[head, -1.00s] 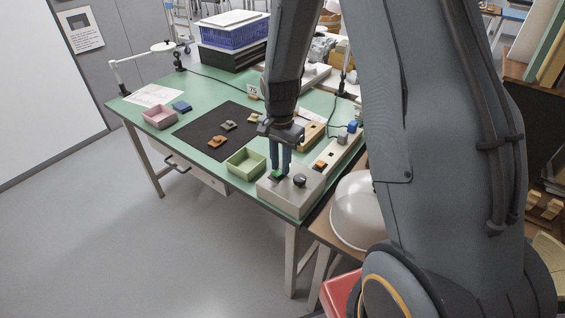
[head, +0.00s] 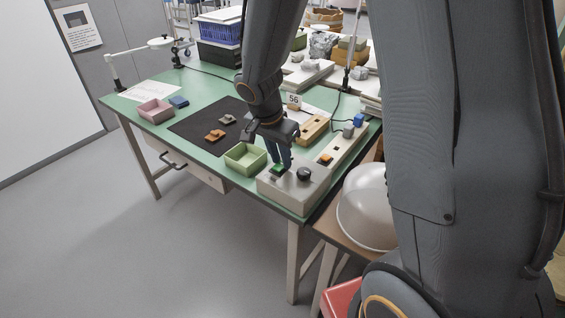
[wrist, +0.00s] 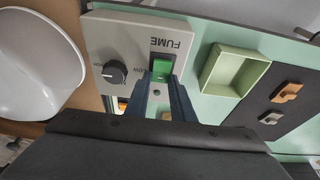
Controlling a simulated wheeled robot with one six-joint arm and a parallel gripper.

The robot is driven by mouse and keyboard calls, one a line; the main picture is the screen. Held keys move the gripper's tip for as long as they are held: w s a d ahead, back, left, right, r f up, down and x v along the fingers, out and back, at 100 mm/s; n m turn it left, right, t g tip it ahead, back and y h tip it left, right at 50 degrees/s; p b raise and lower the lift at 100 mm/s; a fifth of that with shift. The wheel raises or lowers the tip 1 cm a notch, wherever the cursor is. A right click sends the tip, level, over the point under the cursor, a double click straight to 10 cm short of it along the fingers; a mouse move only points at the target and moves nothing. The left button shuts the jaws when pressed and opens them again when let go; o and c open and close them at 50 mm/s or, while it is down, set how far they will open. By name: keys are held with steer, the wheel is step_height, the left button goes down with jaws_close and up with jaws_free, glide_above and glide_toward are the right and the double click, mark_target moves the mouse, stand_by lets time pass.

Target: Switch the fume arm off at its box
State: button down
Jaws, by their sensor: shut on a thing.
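The fume box (head: 293,196) is a pale grey block on the near right corner of the green table. In the wrist view, the fume box (wrist: 120,38) reads FUME upside down and has a black knob (wrist: 114,72) and a lit green switch (wrist: 160,67). The switch also shows in the head view (head: 278,169). My gripper (wrist: 161,84) points down at the box, its two blue fingers close together at the green switch. It is shut with the switch at its fingertips, which hide part of the switch's lower edge. My gripper shows above the box in the head view (head: 280,160).
A green tray (head: 245,167) stands left of the box, near a dark mat (head: 190,135) with orange and grey sherds. A pink tray (head: 155,116) stands farther left. A white bowl (head: 362,215) stands on a side surface right of the table. The floor in front is clear.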

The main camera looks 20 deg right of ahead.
steer(key=shift+a+t+h+b, duration=0.35)
steer(key=shift+t+h+b, duration=0.15)
steer(key=shift+b, duration=3.15)
steer(key=shift+r, duration=0.1)
steer(key=c, duration=1.5)
jaws_free()
steer(key=shift+s, duration=0.1)
steer(key=v, duration=0.7)
steer(key=shift+s+a+r, duration=0.1)
steer(key=shift+a+r, duration=0.15)
